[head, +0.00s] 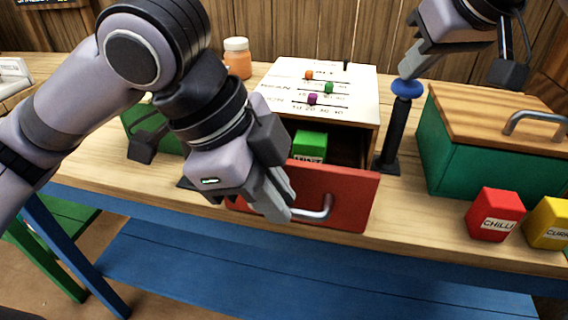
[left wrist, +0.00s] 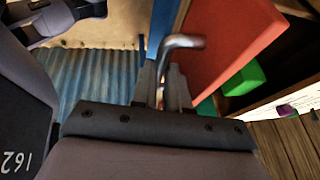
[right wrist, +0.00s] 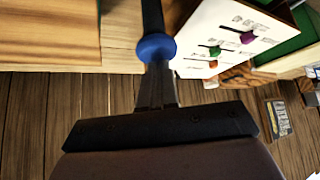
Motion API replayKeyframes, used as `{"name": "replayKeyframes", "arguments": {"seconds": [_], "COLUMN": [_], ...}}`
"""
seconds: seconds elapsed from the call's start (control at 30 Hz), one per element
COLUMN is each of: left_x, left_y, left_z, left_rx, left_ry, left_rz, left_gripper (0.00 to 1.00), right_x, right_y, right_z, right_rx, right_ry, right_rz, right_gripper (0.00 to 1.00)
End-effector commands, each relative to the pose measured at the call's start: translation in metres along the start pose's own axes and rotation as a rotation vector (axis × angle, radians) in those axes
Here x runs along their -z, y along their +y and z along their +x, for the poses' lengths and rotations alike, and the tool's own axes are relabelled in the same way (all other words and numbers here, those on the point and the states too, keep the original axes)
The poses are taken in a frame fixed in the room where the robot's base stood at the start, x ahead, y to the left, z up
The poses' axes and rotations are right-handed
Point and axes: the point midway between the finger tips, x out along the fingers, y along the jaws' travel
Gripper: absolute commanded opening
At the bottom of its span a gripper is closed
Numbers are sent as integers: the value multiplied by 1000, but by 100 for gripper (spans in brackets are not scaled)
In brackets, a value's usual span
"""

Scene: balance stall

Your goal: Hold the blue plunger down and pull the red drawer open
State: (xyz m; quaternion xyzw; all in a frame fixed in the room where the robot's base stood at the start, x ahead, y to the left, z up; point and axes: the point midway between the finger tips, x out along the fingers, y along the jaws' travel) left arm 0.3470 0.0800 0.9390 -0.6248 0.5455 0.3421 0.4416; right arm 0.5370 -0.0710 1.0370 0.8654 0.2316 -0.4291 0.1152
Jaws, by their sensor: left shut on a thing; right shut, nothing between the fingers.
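The red drawer (head: 345,197) stands pulled out of the cabinet (head: 345,85), with a green block (head: 309,145) inside. My left gripper (head: 283,207) is shut on the drawer's metal handle (head: 322,209); the left wrist view shows the handle (left wrist: 183,42) between the fingers (left wrist: 162,88). The blue plunger (head: 407,88) tops a black post right of the cabinet. My right gripper (head: 408,72) is shut and empty, its fingertips at the plunger's top. In the right wrist view the fingertips (right wrist: 156,75) meet the blue knob (right wrist: 156,47). How far it is pressed I cannot tell.
A green box with a wooden lid (head: 490,150) stands right of the plunger. Red (head: 495,214) and yellow (head: 548,222) blocks sit at the table's front right. An orange jar (head: 237,58) stands behind. Coloured sliders dot the cabinet top.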

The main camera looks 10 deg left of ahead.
Motion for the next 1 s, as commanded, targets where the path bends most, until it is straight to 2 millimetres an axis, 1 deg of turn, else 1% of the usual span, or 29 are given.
{"name": "replayKeyframes", "arguments": {"seconds": [0.03,0.1,0.2,0.53,0.57,0.6,0.63,0.9,1.0], "left_x": [1,2,2,2,2,2,2,1,1], "left_y": [8,16,23,25,25,25,25,25,24], "left_z": [-2,-4,-5,-5,-5,-5,-5,-5,-10], "left_rx": [3,3,3,3,3,3,3,2,4], "left_ry": [4,3,3,3,3,3,3,1,2], "left_rz": [5,4,2,0,0,0,0,0,-1], "left_gripper": [0,0,0,0,21,34,40,40,40], "right_x": [-1,-1,-1,-1,-1,-1,-1,-1,-1], "right_y": [0,0,0,0,0,0,0,0,0], "right_z": [1,1,1,1,1,1,1,1,1], "right_rx": [0,0,0,0,0,0,0,0,0], "right_ry": [-3,-3,-3,-4,-4,-4,-4,-4,-4], "right_rz": [0,0,0,0,0,0,0,0,0], "right_gripper": [0,0,0,0,0,0,0,0,0]}}
